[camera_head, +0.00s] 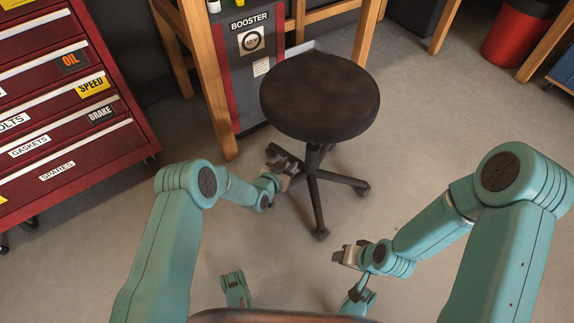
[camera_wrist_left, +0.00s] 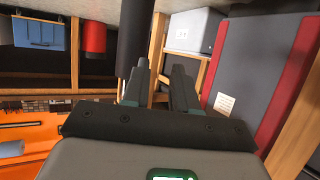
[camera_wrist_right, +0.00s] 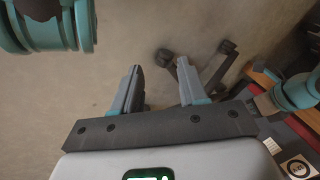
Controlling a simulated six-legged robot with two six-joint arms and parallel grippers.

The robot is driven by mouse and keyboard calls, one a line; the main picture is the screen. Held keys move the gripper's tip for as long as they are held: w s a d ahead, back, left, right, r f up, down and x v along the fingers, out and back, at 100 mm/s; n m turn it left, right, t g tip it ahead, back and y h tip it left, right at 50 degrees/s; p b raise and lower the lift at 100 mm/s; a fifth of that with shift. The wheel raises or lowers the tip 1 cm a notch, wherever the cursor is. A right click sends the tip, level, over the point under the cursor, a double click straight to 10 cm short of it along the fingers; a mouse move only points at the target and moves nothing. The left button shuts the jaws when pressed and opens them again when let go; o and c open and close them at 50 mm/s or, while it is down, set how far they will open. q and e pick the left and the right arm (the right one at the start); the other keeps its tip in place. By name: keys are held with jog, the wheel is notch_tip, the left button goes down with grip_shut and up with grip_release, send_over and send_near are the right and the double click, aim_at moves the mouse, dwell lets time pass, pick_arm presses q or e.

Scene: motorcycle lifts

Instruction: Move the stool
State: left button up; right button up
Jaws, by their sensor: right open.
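The stool has a round, dark seat (camera_head: 320,95), a black column and a base of several legs on casters. It stands upright on the floor in the middle of the head view. My left gripper (camera_head: 281,160) is beside the column, under the left part of the seat. In the left wrist view its fingers (camera_wrist_left: 160,75) are apart, and a dark post, likely the column, shows by the left finger. My right gripper (camera_head: 346,255) is open and empty, low and in front of the stool. The right wrist view shows the base legs (camera_wrist_right: 212,70) beyond its fingers.
A red tool chest (camera_head: 60,110) stands at the left. Behind the stool are a grey booster cabinet (camera_head: 250,70) and a wooden bench frame (camera_head: 208,80). A red bin (camera_head: 515,35) stands at the back right. The floor right of the stool is clear.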

pick_arm(q)
jog(key=shift+s, duration=0.1)
pick_arm(e)
jog(key=shift+r, duration=0.1)
pick_arm(q)
jog(key=p+v, duration=0.7)
jog(key=v, duration=0.9)
pick_arm(e)
jog(key=s+a+r+g, duration=0.1)
jog(key=s+r+g, duration=0.1)
jog(key=s+r, duration=0.2)
notch_tip(320, 180, up, 3)
jog(key=shift+s+r, duration=0.1)
jog(key=shift+s, duration=0.3)
pick_arm(q)
jog(key=shift+s+a, duration=0.1)
